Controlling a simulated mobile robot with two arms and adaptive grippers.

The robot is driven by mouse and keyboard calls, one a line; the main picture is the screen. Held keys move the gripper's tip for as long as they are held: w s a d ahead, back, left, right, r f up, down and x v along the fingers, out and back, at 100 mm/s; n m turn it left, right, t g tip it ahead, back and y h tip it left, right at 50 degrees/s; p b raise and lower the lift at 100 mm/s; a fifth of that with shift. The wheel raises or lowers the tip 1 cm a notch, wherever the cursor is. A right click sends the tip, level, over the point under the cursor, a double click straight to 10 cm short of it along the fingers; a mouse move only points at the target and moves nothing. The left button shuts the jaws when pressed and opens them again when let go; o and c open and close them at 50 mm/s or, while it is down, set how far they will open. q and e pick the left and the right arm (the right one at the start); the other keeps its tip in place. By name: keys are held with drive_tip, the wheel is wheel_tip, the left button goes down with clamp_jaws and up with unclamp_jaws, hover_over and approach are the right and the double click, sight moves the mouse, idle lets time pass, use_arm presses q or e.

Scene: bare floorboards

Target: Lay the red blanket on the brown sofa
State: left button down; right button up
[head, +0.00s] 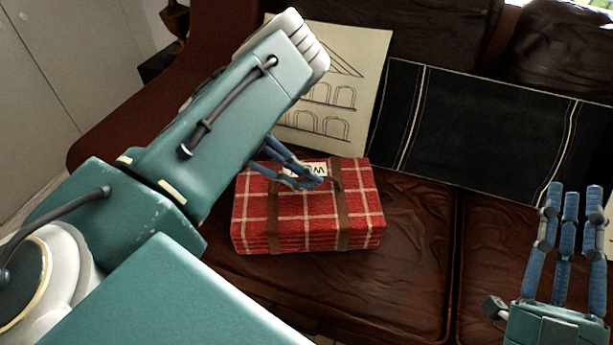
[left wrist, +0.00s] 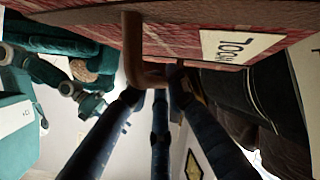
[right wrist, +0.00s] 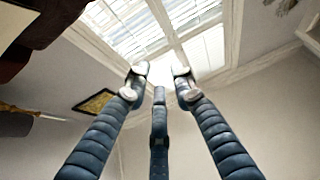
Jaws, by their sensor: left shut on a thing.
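The red blanket (head: 308,222) is a folded plaid bundle with brown straps and a white label, in the middle of the head view over the brown sofa (head: 392,270). It also shows at the top of the left wrist view (left wrist: 180,42). My left gripper (head: 308,182) is shut on the blanket's brown strap handle (left wrist: 135,50). Whether the blanket touches the seat I cannot tell. My right gripper (head: 563,190) is open and empty in front of the sofa's right part; its fingers stand apart in the right wrist view (right wrist: 157,78).
A drawing of a building with arches (head: 335,75) leans against the sofa's back. A dark striped cloth or panel (head: 475,130) lies along the backrest to its right. The seat to the right of the blanket is clear. The sofa's arm (head: 110,135) is at the left.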

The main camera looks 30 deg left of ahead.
use_arm(q)
drive_tip(key=shift+r, duration=0.1)
use_arm(e)
drive_tip(key=shift+r, duration=0.1)
use_arm(q)
drive_tip(key=c, duration=1.6)
unclamp_jaws()
drive_tip(key=shift+c, duration=0.2)
use_arm(e)
drive_tip(key=shift+s, duration=0.1)
